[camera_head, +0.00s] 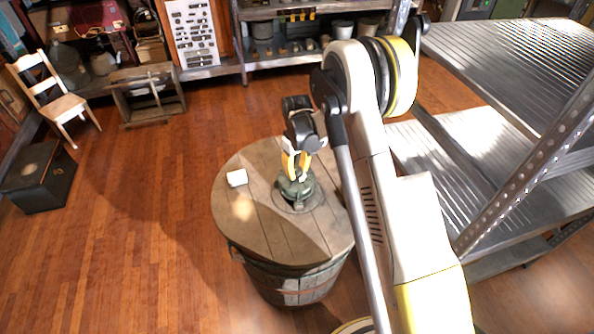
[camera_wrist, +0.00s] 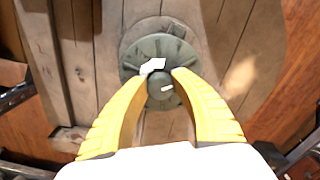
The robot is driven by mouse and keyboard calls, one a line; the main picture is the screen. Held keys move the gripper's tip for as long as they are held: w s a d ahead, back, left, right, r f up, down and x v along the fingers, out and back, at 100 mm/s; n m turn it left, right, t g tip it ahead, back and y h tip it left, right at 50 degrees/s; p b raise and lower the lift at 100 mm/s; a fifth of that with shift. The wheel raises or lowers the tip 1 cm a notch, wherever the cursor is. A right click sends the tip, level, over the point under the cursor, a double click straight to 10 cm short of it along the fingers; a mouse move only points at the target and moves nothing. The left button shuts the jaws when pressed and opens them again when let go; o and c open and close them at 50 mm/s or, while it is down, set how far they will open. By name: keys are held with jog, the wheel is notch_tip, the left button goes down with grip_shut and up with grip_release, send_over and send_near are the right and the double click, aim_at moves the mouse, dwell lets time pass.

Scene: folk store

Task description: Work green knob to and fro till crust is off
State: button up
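The green knob (camera_wrist: 160,104) stands at the middle of a round grey-green fitting (camera_wrist: 133,57) set in the wooden barrel lid. In the head view the fitting (camera_head: 296,188) lies right of the lid's middle. Pale patches (camera_wrist: 152,66) show at the knob, one at its far edge and a smaller one on its top. My gripper (camera_wrist: 161,76) comes down from above. Its two yellow fingers lie one on each side of the knob, their tips seemingly against it. The fingers and gripper body hide part of the lid.
A small white block (camera_head: 237,178) lies on the barrel lid (camera_head: 262,225), left of the fitting. Metal shelving (camera_head: 500,160) stands close on the right. A chair (camera_head: 62,106), a wooden rack (camera_head: 147,98) and a dark box (camera_head: 38,178) stand at the left. The floor between is clear.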

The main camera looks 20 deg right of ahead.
grip_shut()
jog(key=shift+n, duration=0.3)
jog(key=n+b, duration=0.1)
jog(key=n, duration=0.2)
jog(key=shift+f, duration=0.1)
jog(key=n+b, duration=0.2)
jog(key=n, duration=0.4)
jog(key=shift+w+d+n, duration=0.1)
jog(key=shift+n, duration=0.3)
jog(key=n, duration=0.5)
jog(key=shift+b, duration=0.4)
jog(key=n, duration=0.5)
jog(key=shift+w, duration=0.15)
jog(key=shift+n+b, duration=0.3)
jog(key=shift+n, duration=0.1)
